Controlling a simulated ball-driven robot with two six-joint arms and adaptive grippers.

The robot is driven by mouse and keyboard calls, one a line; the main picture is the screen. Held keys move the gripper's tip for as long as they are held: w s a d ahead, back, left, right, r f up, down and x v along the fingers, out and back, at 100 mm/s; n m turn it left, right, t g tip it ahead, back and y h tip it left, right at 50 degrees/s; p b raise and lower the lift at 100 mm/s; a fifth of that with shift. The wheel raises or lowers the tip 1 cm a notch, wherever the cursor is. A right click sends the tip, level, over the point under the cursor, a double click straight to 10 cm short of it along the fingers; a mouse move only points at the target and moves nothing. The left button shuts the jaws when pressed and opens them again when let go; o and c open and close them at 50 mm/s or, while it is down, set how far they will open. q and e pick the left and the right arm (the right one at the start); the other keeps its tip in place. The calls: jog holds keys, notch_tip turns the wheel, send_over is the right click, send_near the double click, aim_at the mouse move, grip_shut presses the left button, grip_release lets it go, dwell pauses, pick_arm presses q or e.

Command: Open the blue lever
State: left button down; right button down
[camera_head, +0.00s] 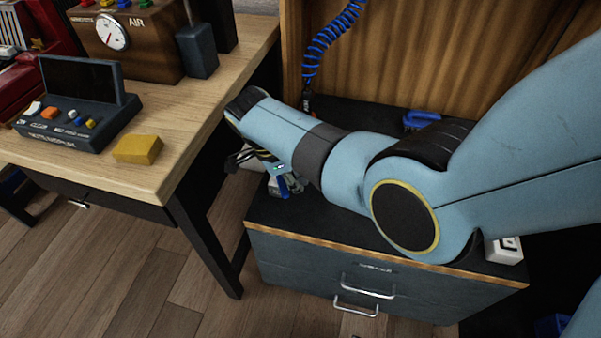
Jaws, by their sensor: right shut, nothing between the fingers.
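My right arm comes in from the right and crosses over the dark top of a low drawer cabinet (300,215). My right gripper (240,159) is partly hidden behind my wrist, near the cabinet's left end. It is shut with nothing in it. A small blue part (290,186) shows just below and right of the gripper; I cannot tell whether it is the lever, nor whether the gripper touches it. Another blue piece (421,118) lies toward the back of the cabinet top, partly hidden behind my arm. My left gripper is not in view.
A wooden table (185,120) stands at the left, with a dark control box (75,125), a yellow block (137,149) and a brown box with an AIR gauge (125,45). A blue coiled hose (330,40) hangs at the back. A white cube (503,250) sits on the cabinet's right end.

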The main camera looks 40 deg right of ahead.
jog(key=shift+a+m+g, duration=0.4)
jog(key=shift+a+m, duration=0.3)
jog(key=shift+m, duration=0.5)
jog(key=shift+w, duration=0.1)
